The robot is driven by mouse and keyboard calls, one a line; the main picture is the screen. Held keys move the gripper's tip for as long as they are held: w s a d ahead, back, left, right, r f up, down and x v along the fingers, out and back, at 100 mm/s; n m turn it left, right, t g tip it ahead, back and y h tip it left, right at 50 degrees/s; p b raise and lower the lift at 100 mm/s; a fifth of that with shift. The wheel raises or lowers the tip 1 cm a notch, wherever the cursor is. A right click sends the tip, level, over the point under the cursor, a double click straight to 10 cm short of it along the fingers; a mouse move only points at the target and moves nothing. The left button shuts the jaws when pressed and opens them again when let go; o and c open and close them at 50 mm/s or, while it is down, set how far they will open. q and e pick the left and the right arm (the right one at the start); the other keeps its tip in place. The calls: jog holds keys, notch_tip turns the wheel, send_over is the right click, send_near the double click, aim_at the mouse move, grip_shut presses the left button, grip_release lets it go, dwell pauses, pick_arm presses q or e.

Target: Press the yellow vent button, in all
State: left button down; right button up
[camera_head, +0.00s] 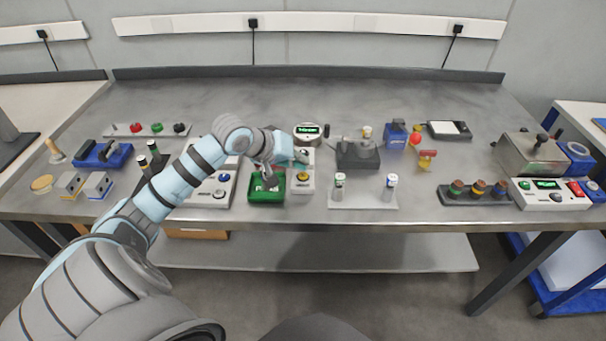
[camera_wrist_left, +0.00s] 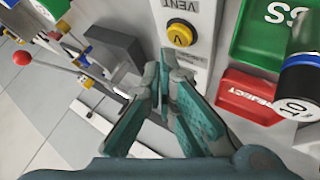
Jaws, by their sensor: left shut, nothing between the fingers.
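The yellow vent button (camera_wrist_left: 180,34) sits in a dark ring on a pale panel (camera_wrist_left: 201,30), beside the word VENT in the left wrist view. The narrow pale panel also shows in the head view (camera_head: 302,187), just right of the green tray. My left gripper (camera_wrist_left: 172,66) is shut and empty, with its fingertips close to the button in the picture. Whether they touch it cannot be told. My right gripper is not in view.
A green tray (camera_head: 266,200) stands beside the panel. A red REJECT tray (camera_wrist_left: 245,97) and a dark cylinder marked 10 (camera_wrist_left: 298,75) lie right of the fingers. A dark grey block (camera_head: 358,155) stands right of the panel. A white-based rack (camera_head: 362,205) is near the front edge.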

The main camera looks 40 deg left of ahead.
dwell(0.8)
pick_arm(q)
jog(key=shift+f+p, duration=0.3)
jog(key=shift+p, duration=0.1)
jog(key=shift+f, duration=0.15)
jog(key=shift+f, duration=0.35)
dwell(0.4)
jog(key=shift+r+p, duration=0.85)
jog(key=shift+p, duration=0.65)
